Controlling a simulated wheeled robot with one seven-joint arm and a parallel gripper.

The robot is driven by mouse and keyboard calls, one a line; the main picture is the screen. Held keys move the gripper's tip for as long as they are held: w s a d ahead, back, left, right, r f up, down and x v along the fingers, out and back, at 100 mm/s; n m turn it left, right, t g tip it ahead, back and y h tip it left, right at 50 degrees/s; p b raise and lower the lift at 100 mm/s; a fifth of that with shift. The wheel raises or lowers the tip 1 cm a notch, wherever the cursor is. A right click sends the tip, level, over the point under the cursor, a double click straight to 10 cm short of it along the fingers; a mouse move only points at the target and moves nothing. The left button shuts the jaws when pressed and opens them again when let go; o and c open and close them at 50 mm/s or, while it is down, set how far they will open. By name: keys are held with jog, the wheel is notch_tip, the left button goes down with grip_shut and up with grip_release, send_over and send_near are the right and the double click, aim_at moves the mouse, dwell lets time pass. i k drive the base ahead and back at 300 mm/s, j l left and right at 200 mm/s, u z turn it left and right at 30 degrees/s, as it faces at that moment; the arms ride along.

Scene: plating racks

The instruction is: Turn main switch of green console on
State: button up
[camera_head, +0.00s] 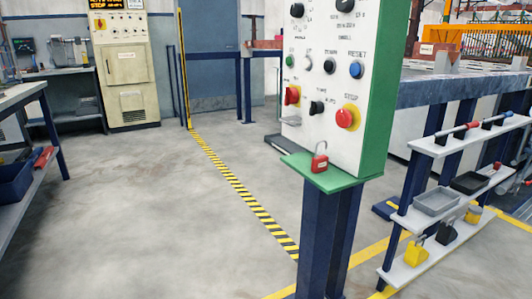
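The green console (377,90) stands right of centre on dark blue posts. Its white front panel carries several knobs and buttons. A red and yellow rotary switch (292,96) sits low on the panel's left side and looks like the main switch; its setting is too small to tell. A red STOP button (347,117) on a yellow base is to its right, with a black knob (317,108) between them. A blue RESET button (356,70) is above. A red padlock (320,161) stands on the console's green ledge (340,181). My gripper is not in view.
A white shelf rack (408,222) with trays, a yellow padlock (416,253) and a black padlock (446,232) stands right of the console. A workbench (22,96) is at the left edge, a cream cabinet (127,70) at the back. The floor left of the console is open.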

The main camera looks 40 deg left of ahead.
aim_at(291, 95)
jog(key=u, duration=1.35)
jog(key=i+j, duration=0.15)
jog(key=j, duration=0.15)
jog(key=i+j, duration=0.15)
jog(key=j, duration=0.2)
jog(key=z, duration=0.05)
